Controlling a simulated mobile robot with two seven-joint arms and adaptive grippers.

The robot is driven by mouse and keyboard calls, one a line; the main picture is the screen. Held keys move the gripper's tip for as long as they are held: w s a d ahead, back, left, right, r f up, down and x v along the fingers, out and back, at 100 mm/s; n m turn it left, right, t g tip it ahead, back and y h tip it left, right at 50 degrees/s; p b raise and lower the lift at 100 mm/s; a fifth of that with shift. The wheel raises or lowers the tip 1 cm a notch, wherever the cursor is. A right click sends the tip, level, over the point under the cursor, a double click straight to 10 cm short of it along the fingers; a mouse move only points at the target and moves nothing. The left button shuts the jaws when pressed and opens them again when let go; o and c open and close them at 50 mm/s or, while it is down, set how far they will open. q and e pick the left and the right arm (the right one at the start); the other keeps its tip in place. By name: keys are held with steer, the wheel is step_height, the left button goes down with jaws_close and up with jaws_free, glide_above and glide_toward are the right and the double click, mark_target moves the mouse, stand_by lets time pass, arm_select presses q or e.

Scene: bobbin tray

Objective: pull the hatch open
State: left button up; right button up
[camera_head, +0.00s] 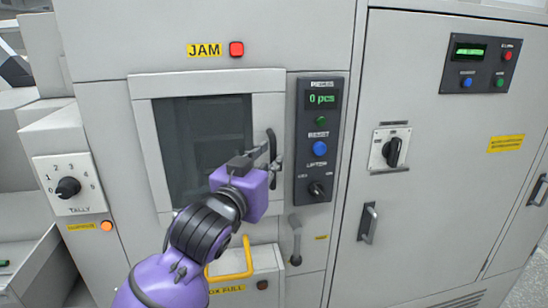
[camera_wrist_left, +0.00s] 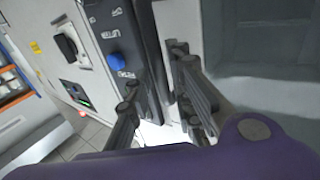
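The hatch (camera_head: 209,147) is a pale-framed door with a dark window, and it looks closed in the head view. Its dark vertical handle (camera_head: 271,143) is on the right side of the frame. My left gripper (camera_head: 264,161) is at the lower part of this handle. Its fingers also show apart in the left wrist view (camera_wrist_left: 160,100). I cannot tell whether they touch the handle, and the gripper hides part of the hatch's lower right. My right gripper is not in view.
A dark control panel (camera_head: 319,140) with a blue button and a knob stands close right of the handle. A lit JAM lamp (camera_head: 236,49) is above. A yellow handle (camera_head: 232,265) is below my arm. A cabinet door handle (camera_head: 367,222) is further right.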

arm_select(q)
steer(key=shift+x, duration=1.3)
jaws_close()
